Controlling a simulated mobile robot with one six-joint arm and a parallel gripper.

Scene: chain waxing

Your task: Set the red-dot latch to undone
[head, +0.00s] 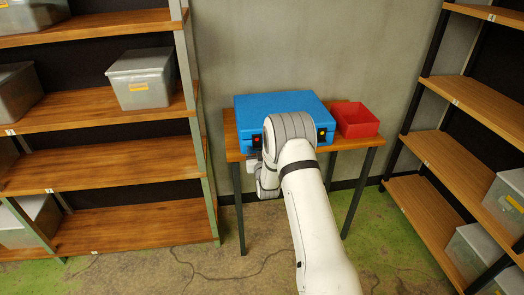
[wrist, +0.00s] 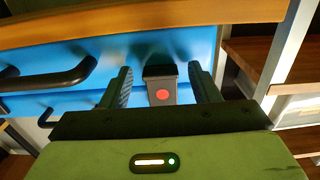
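The red-dot latch (head: 256,140) is on the left of the front of a blue case (head: 262,106) on a small wooden table. In the wrist view this latch (wrist: 160,82) is a dark block with a red dot, topped by a black piece. My gripper (wrist: 161,88) is open, with one finger on each side of the latch and a visible gap to each. The view does not settle whether the latch is done up or undone. The yellow-dot latch (head: 322,135) is on the right of the case front. My arm hides the middle of that front.
A black handle (wrist: 60,78) projects from the case, left of my gripper in the wrist view. A red bin (head: 356,119) stands right of the case on the table (head: 345,142). Shelves with grey boxes (head: 141,78) flank the table on both sides.

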